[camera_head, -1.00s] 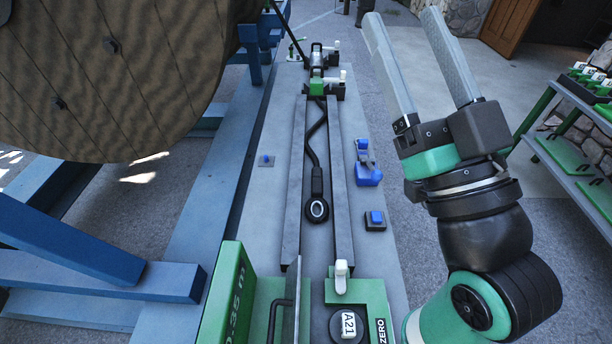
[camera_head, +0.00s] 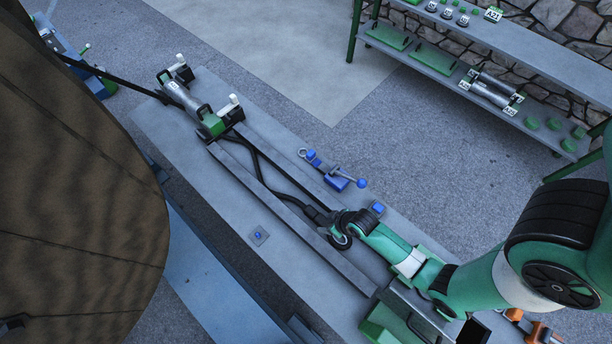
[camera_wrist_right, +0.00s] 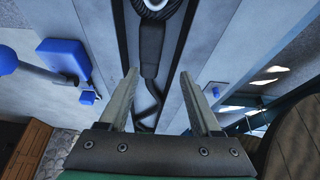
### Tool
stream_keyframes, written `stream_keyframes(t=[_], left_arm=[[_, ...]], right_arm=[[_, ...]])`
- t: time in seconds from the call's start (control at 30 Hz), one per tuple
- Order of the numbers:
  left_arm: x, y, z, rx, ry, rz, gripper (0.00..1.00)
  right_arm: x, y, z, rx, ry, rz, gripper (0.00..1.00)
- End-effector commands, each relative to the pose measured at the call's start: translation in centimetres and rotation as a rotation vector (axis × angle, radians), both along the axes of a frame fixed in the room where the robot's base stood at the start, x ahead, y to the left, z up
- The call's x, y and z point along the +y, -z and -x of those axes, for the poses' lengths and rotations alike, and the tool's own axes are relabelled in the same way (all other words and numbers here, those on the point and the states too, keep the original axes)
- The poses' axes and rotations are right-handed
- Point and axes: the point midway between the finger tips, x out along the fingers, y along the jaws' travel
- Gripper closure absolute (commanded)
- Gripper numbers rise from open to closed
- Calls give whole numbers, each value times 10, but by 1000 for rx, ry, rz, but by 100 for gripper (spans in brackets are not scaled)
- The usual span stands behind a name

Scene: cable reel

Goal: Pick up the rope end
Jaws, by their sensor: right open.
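The rope end is a dark eye fitting on a black rope (camera_head: 268,172). Its ring (camera_head: 340,241) lies in the channel between two rails on the grey bench, partly covered by my right gripper. In the right wrist view the fitting's black sleeve (camera_wrist_right: 151,45) lies beyond and between the fingertips, with the ring at the top edge. My right gripper (camera_wrist_right: 158,78) is open and points down over the rope end; nothing is gripped. Its fingers are hard to make out in the head view. My left gripper is not in view.
The rope runs back to a green-and-grey clamp device (camera_head: 213,120) on the bench (camera_head: 190,160). A blue lever tool (camera_head: 338,181) stands beside the far rail (camera_head: 290,160). A large wooden reel (camera_head: 80,190) fills the left. A shelf (camera_head: 480,40) stands at the back right.

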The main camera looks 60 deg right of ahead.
Motion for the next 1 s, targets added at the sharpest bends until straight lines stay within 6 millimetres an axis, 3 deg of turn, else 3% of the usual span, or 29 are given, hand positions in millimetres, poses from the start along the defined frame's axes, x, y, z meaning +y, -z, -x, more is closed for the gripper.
stream_keyframes(t=[0.03,0.13,0.27,0.37,0.63,0.87,1.0], left_arm=[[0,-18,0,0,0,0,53],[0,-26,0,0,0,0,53],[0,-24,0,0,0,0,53],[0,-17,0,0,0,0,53],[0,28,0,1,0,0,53],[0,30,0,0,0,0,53],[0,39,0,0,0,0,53]], right_arm=[[1,-12,14,21,15,-9,35],[1,-15,25,37,33,-16,35],[-1,-15,24,34,40,-15,35],[-1,-8,22,33,39,-14,35],[-7,40,4,33,37,-13,35],[-9,46,-1,33,37,-13,35],[-13,64,-8,33,39,-14,35]])
